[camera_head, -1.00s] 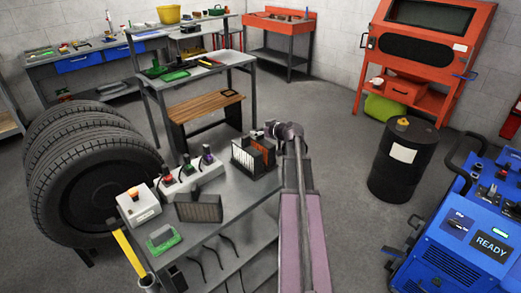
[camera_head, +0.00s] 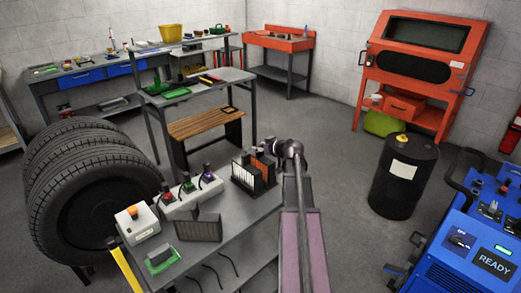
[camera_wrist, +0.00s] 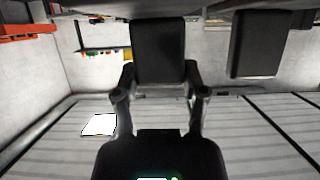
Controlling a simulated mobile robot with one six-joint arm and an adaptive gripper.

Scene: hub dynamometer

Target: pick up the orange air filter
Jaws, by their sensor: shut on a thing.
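Several upright panel filters stand together in a dark rack (camera_head: 240,178) on the grey bench, the front one with white stripes. The orange air filter (camera_head: 268,161) shows at the rack's right end, partly hidden by my wrist. My gripper (camera_head: 279,151) is at that end, its fingers hard to make out. In the wrist view my gripper (camera_wrist: 159,92) has its two fingers on either side of a dark block (camera_wrist: 158,48) and is shut on it. The block's orange colour does not show there. Another dark block (camera_wrist: 258,44) stands apart to its right.
On the same bench are a button box (camera_head: 138,222), a control strip (camera_head: 190,195), a dark panel (camera_head: 198,228) and a green item (camera_head: 161,259). Tyres (camera_head: 90,190) stand left. A black drum (camera_head: 404,180) and a blue machine (camera_head: 465,245) are right.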

